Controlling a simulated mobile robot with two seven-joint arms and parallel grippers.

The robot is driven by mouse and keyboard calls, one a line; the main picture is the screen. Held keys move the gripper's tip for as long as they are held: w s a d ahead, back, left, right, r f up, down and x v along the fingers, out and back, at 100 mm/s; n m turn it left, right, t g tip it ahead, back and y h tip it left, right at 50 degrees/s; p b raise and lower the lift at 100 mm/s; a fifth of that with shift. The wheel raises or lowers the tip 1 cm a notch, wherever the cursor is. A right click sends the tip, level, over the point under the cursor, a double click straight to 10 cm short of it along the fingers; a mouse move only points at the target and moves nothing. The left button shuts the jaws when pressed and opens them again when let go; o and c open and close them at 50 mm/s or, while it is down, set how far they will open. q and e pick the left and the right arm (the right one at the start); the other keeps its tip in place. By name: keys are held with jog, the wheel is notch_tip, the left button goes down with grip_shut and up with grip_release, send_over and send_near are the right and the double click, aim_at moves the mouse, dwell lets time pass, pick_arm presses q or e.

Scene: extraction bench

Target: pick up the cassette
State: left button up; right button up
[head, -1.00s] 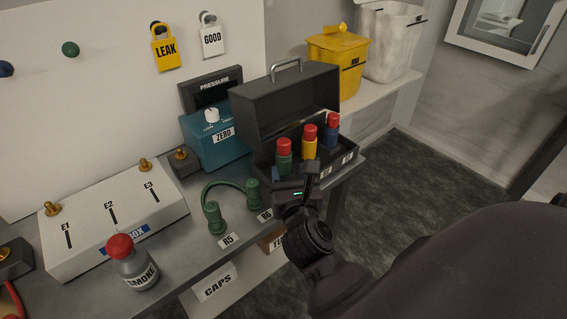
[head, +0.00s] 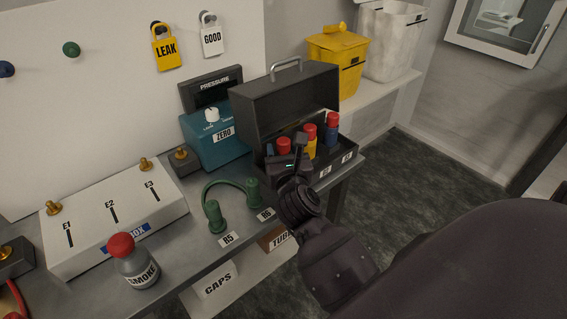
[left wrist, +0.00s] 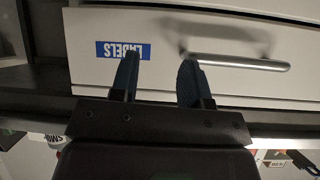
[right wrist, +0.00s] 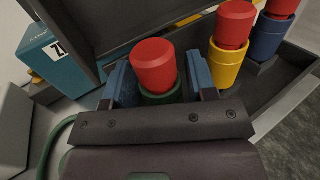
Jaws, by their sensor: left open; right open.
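The likely cassette is a green cylinder with a red cap (right wrist: 154,66), one of several colored cylinders standing in an open dark case (head: 345,166). In the right wrist view my right gripper (right wrist: 161,80) is open, its blue-padded fingers on either side of this cylinder; contact cannot be told. In the head view my right gripper (head: 287,163) hides most of its green body, leaving the red cap visible. A yellow cylinder (right wrist: 227,65) and a blue cylinder (right wrist: 268,38), both red-capped, stand beside it. My left gripper (left wrist: 158,80) is open and empty before a drawer marked LABELS (left wrist: 85,65).
A green hose with two fittings (head: 215,218) lies left of the case. A SMOKE bottle (head: 135,265), a teal ZERO box (head: 205,150) and a white terminal box (head: 85,240) stand on the bench. The case's raised lid (head: 290,105) stands close behind the cylinders.

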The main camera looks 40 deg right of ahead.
jog(key=c, duration=0.7)
jog(key=shift+r, duration=0.1)
